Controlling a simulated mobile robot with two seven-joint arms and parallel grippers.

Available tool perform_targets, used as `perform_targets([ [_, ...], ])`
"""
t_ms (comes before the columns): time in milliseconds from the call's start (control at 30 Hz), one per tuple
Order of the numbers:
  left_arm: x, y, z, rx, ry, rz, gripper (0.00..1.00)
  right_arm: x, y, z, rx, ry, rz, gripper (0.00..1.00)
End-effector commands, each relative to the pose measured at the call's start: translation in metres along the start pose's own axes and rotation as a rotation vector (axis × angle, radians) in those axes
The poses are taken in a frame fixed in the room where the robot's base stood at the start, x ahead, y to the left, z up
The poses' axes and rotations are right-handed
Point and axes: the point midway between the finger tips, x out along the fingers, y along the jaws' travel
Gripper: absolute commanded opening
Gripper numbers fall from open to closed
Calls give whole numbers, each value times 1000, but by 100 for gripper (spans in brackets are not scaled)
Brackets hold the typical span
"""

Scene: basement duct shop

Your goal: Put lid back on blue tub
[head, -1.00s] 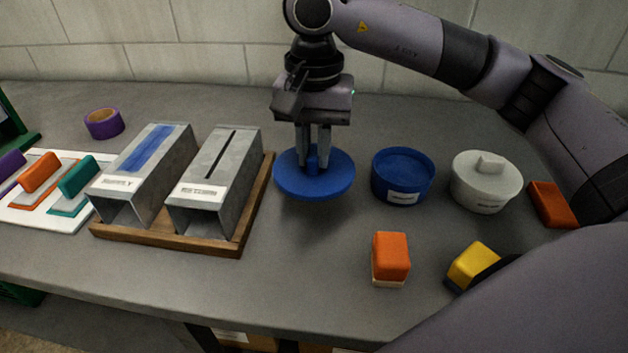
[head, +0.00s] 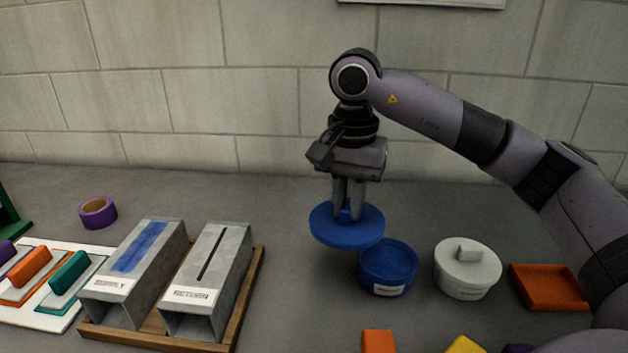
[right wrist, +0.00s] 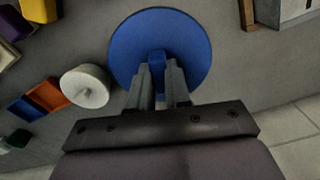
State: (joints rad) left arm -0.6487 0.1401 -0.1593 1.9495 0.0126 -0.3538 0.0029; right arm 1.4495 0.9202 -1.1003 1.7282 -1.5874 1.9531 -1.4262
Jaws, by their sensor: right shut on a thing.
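The blue tub (head: 387,275) stands open on the bench, with a white label on its front. My right gripper (head: 348,212) is shut on the knob of the round blue lid (head: 325,228). It holds the lid in the air, up and to the left of the tub, with the lid's lower right edge overlapping the tub's rim in the head view. In the right wrist view the lid (right wrist: 130,50) fills the space past my fingertips (right wrist: 158,75), and the tub does not show there. My left gripper is not in view.
A white lidded tub (head: 467,270) stands just right of the blue tub. An orange tray (head: 548,288) is further right. Two metal ducts in a wooden tray (head: 252,300) stand to the left, with a purple tape roll (head: 98,212) behind. Orange and yellow blocks lie in front.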

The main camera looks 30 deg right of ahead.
Motion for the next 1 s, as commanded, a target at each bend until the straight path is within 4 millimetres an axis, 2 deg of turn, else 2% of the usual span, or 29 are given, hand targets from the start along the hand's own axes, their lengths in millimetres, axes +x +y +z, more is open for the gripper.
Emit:
perform_targets([
  [33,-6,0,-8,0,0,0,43,3,12,-11,46,-3,5,0],
  [200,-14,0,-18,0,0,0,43,18,43,-36,158,-1,4,0],
  [400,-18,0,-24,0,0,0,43,26,65,-51,227,0,1,0],
  [733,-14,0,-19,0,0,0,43,37,71,-55,243,0,-2,0],
  [1000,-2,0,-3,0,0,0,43,61,71,-54,242,0,-1,0],
])
